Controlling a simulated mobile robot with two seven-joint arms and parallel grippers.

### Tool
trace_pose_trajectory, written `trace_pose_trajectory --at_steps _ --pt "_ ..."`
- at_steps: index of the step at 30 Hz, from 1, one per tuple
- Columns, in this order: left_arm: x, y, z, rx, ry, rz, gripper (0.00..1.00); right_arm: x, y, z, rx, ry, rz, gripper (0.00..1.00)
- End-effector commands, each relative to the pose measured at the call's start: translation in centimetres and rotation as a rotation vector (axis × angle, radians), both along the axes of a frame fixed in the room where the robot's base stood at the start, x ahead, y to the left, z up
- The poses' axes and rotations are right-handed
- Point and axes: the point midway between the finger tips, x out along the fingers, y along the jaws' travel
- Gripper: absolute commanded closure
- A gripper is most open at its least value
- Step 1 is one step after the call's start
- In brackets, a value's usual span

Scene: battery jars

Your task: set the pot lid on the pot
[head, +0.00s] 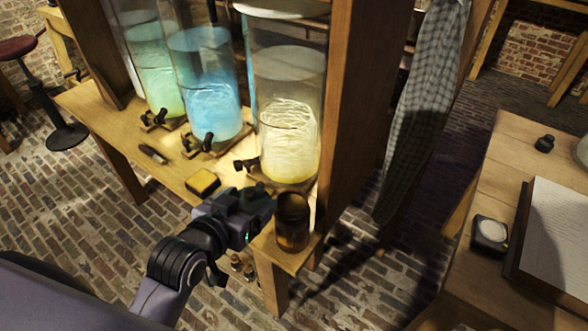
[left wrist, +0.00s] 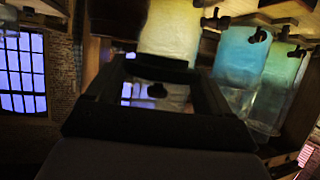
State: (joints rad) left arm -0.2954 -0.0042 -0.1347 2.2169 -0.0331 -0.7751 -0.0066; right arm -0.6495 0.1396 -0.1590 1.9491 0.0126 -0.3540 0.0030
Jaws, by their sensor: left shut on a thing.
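The pot (head: 293,225) is a dark brown cylinder standing upright on the right front corner of the wooden shelf in the head view. My left gripper (head: 262,203) is just left of the pot, at about the height of its top. It is shut on a small dark thing at its fingertips, which looks like the pot lid (head: 259,190), mostly hidden by the gripper. In the left wrist view the dark fingers (left wrist: 160,85) frame the middle, with a dark bar across their tips; its outline is unclear. The lid appears apart from the pot. My right gripper is not in view.
Tall glass jars with glowing yellow (head: 288,140), blue (head: 208,95) and green (head: 158,85) liquid and taps stand behind the gripper. A yellow sponge-like block (head: 203,182) lies on the shelf. A wooden post (head: 343,100) rises behind the pot.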

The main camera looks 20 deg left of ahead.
Motion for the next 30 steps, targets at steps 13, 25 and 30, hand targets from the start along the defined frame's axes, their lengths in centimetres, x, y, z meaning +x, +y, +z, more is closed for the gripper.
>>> trace_pose_trajectory --at_steps 13,25,30 --pt "4.3 -5.3 4.9 -0.001 -0.028 -0.357 0.55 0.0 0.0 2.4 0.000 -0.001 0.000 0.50" --pt "4.4 -5.5 2.4 -0.003 -0.031 -0.370 0.55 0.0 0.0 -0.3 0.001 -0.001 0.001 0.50" --pt "4.4 -5.5 0.6 -0.003 -0.032 -0.370 0.55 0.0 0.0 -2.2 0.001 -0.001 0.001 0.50"
